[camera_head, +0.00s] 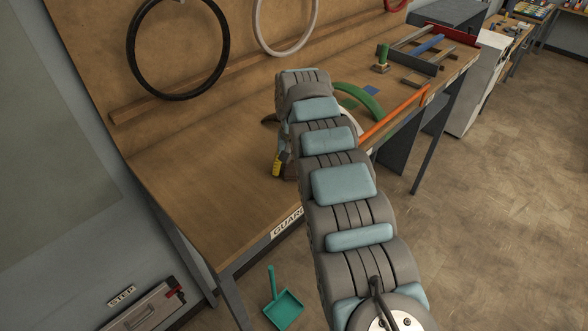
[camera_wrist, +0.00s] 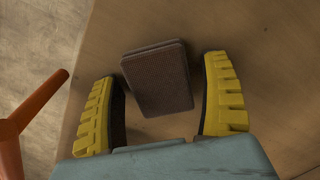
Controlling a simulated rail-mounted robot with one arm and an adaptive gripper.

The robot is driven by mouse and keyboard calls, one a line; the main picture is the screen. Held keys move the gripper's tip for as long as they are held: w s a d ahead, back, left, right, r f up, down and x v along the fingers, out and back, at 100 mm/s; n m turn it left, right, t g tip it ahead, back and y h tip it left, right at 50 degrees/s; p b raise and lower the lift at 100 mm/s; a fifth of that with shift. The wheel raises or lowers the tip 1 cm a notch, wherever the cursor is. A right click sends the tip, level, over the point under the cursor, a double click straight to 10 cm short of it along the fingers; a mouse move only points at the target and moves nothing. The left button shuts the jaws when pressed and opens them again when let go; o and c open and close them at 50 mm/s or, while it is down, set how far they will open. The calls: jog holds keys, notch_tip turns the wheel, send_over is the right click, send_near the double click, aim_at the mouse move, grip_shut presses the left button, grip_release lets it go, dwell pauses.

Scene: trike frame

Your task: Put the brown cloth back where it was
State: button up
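The brown cloth (camera_wrist: 158,78) is a folded, ribbed rectangular pad lying on the wooden bench top in the wrist view. My gripper (camera_wrist: 163,90) is open, with one yellow, black-lined finger on each side of the cloth. There is a visible gap between the cloth and each finger. In the head view a small part of my gripper (camera_head: 278,164) shows at the bench beside my arm. My arm hides most of the gripper there, and I cannot make out the cloth clearly in that view.
An orange bar (camera_head: 394,118) runs along the bench edge, right of my arm. A green curved piece (camera_head: 359,99) lies behind it. A rack (camera_head: 424,46) stands at the far right. The bench's left part is clear. A teal dustpan (camera_head: 283,308) lies on the floor.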

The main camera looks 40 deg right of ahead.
aim_at(293, 168)
notch_tip(293, 168, up, 7)
jog(key=shift+w+a+r+b, duration=0.1)
jog(key=shift+r+b, duration=0.05)
jog(key=shift+b, duration=0.4)
notch_tip(293, 168, up, 5)
jog(key=p, duration=0.4)
jog(key=shift+p, duration=0.35)
